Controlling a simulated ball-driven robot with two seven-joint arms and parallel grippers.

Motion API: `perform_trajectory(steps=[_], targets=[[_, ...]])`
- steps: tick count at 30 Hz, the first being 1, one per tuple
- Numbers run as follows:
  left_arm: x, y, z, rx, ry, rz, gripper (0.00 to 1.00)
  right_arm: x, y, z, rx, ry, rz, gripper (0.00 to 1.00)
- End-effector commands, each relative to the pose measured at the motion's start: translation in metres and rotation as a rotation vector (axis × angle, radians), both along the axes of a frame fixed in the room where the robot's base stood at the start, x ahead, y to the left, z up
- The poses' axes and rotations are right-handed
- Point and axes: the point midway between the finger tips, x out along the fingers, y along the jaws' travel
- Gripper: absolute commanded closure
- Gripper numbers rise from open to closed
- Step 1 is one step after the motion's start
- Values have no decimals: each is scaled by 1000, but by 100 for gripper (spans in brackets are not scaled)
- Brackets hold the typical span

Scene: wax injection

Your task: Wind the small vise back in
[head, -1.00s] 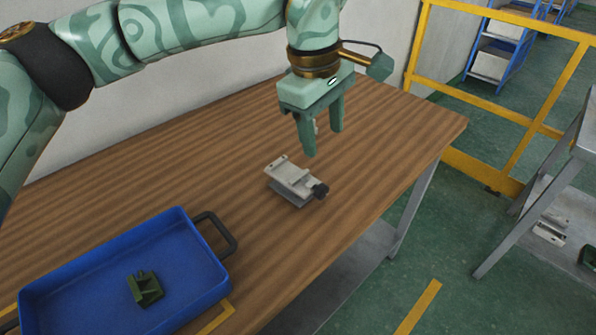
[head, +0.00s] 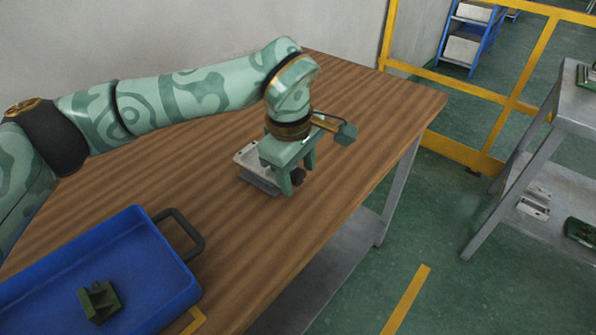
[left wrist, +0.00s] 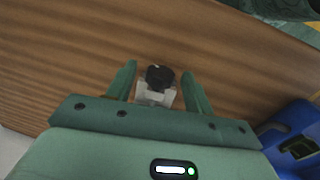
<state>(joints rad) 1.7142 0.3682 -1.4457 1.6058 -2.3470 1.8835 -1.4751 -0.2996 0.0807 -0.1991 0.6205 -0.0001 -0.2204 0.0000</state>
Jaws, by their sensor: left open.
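The small vise (head: 259,177) is a light grey metal block lying on the wooden table. Its dark knob (head: 298,177) is at its right end and is partly covered by my gripper in the head view. My left gripper (head: 299,183) is over that end of the vise, pointing down. In the left wrist view, the black knob (left wrist: 159,77) and part of the pale vise body (left wrist: 156,97) lie between the two spread fingers (left wrist: 158,80), with a gap on each side. My right gripper is in neither view.
A blue tray (head: 153,238) with a dark handle holds a green part (head: 99,301) on the table's near left. The wooden table (head: 380,115) is clear around the vise. A grey shelf unit (head: 500,185) and yellow railing (head: 455,85) stand beyond the right edge.

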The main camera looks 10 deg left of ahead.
Motion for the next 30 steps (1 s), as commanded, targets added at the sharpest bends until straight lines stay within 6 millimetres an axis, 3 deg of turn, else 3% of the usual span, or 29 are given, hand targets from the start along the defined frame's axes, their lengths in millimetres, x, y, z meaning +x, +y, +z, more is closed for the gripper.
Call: perform_trajectory(steps=[7, 8, 12, 22, 30], targets=[[0, 0, 0, -1, -1, 0, 48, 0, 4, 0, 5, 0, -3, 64], [0, 0, 0, -1, -1, 0, 54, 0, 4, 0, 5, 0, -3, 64], [0, 0, 0, 0, 0, 0, 92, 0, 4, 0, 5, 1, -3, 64], [1, 0, 2, 17, 26, 2, 93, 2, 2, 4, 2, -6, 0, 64], [4, -2, 4, 94, 153, 5, 93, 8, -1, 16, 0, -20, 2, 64]])
